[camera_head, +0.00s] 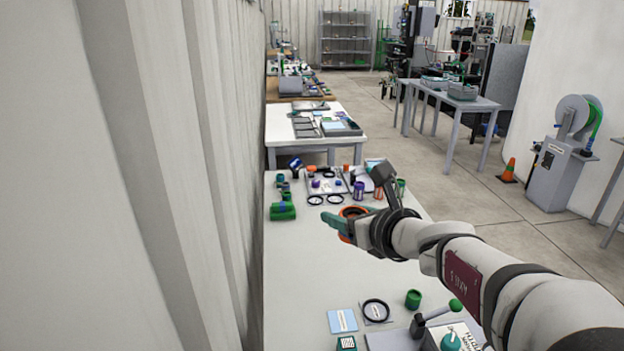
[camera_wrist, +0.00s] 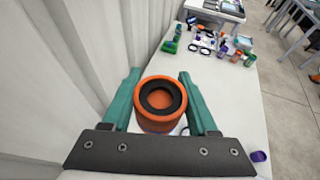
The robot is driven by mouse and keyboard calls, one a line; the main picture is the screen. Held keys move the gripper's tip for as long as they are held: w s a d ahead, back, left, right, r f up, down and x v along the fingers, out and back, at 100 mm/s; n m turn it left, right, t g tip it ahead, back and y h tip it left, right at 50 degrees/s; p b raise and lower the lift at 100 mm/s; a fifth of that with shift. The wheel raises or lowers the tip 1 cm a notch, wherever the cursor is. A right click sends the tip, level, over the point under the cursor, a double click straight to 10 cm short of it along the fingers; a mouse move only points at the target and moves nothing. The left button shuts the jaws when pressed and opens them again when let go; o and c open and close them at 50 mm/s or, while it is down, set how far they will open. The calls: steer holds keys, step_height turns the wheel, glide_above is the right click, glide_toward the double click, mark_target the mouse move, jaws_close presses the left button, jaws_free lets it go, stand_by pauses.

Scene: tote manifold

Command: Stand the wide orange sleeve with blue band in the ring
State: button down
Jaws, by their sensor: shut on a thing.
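The wide orange sleeve (camera_wrist: 142,97) is between the teal fingers of my gripper (camera_wrist: 160,76), which is shut on it. In the wrist view I look into its open end, with a dark ring-like edge inside; a trace of blue shows low on its side. In the head view the sleeve (camera_head: 353,210) is partly hidden by my gripper (camera_head: 336,222), above the pale table. Two black rings (camera_head: 315,200) (camera_head: 336,200) lie side by side beyond it. Another black ring (camera_head: 376,311) lies on a plate at the near end. I cannot tell which ring is meant.
Green cylinders (camera_head: 283,211) lie at the table's left edge by the corrugated wall. Purple (camera_head: 359,190) and orange pieces and trays stand at the far end. A green cup (camera_head: 413,299) and a lever device (camera_head: 440,318) are near. The table's middle is clear.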

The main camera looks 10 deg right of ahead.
steer(key=w+d+f, duration=0.2)
steer(key=w+f, duration=0.3)
steer(key=w, duration=0.1)
steer(key=m+h, duration=0.5)
steer(key=h, duration=0.1)
glide_above(374, 304)
step_height(374, 304, down, 23)
steer(key=shift+w+f, duration=0.1)
steer(key=shift+f, duration=4.05)
steer(key=shift+c, duration=0.5)
jaws_free()
